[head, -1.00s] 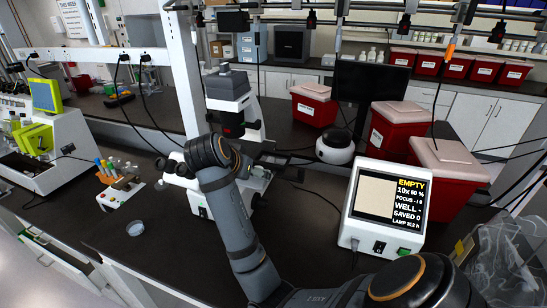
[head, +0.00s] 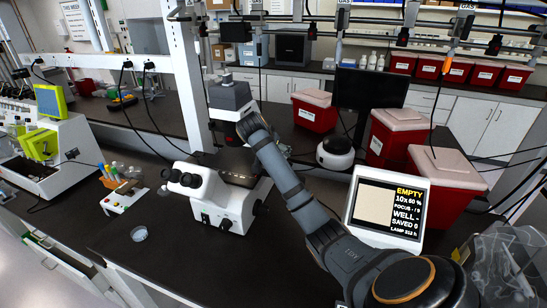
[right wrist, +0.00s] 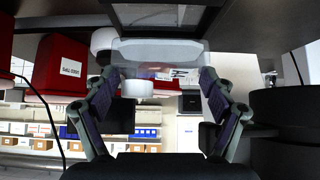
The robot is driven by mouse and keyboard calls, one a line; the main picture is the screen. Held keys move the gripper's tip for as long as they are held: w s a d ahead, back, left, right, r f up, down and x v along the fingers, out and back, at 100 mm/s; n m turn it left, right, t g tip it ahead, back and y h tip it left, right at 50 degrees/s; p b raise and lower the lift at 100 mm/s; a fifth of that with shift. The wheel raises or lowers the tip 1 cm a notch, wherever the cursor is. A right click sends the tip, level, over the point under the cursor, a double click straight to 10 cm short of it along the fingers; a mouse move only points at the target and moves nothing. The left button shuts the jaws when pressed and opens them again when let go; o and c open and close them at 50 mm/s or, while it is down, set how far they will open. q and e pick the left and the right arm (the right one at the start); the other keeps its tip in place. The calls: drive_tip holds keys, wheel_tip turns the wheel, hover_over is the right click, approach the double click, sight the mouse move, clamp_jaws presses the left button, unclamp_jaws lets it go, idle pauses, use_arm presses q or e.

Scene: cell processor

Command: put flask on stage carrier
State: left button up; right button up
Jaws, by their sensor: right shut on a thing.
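The microscope (head: 212,195) is white with dark parts and stands mid-bench in the head view. My right arm reaches up to it, and its wrist end lies in front of the microscope's column. My right gripper (right wrist: 160,82) shows in the right wrist view, with its two fingers on either side of a pale, see-through flask (right wrist: 160,52). It is shut on the flask. A dark framed part (right wrist: 210,20), perhaps the stage carrier, lies just beyond the flask; I cannot tell if they touch. In the head view the flask and right fingertips are hidden. My left gripper is out of view.
A screen unit (head: 388,208) reading EMPTY stands right of the microscope. Red bins (head: 397,138) and a round white device (head: 335,152) stand behind. A tube rack (head: 122,186) and a small clear dish (head: 139,233) lie to the left. Bench front is clear.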

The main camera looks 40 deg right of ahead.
wheel_tip(320, 180, down, 2)
drive_tip(key=shift+f+p, duration=0.25)
drive_tip(key=shift+p, duration=0.45)
drive_tip(key=shift+s+a+f, duration=0.1)
drive_tip(key=shift+s+f, duration=0.05)
drive_tip(key=shift+f, duration=0.2)
drive_tip(key=o, duration=1.5)
drive_tip(key=shift+f, duration=0.1)
drive_tip(key=shift+o, duration=0.2)
drive_tip(key=shift+r, duration=0.2)
